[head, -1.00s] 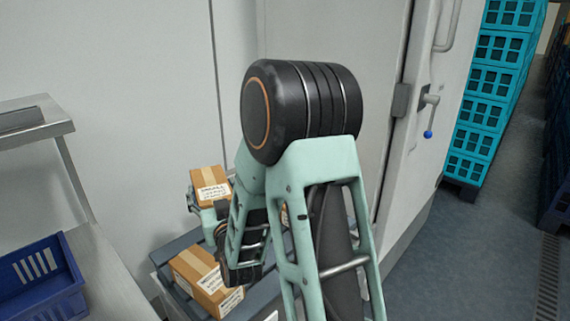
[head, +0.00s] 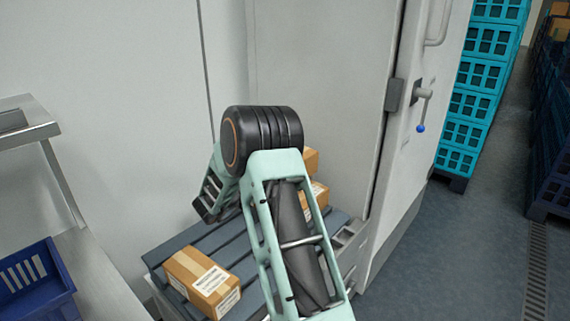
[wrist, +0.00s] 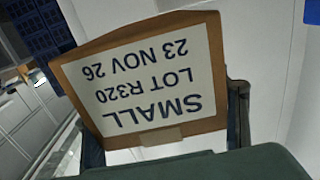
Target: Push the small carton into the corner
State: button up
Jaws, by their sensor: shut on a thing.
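The small carton (wrist: 212,55) is brown with a white label reading SMALL, LOT R320, 23 NOV 26. It fills the middle of the wrist view, upside down and tilted. My gripper (wrist: 165,130) is shut on it, with a dark finger at each side. In the head view my arm hides the gripper. A brown carton (head: 311,158) shows partly behind the arm; I cannot tell whether it is the held one. The corner in question is not clearly identifiable.
A grey slatted pallet (head: 232,243) stands by the wall. A labelled carton (head: 187,268) sits at its near left, and another carton (head: 318,192) is partly hidden behind my arm. A steel table (head: 105,285) with a blue crate (head: 62,275) is at left; a door (head: 420,130) is at right.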

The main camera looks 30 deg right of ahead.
jog(key=shift+d, duration=0.1)
jog(key=shift+f+b, duration=2.65)
jog(key=shift+f, duration=1.1)
jog(key=shift+f, duration=0.2)
jog(key=o, duration=2)
jog(key=shift+s, duration=0.1)
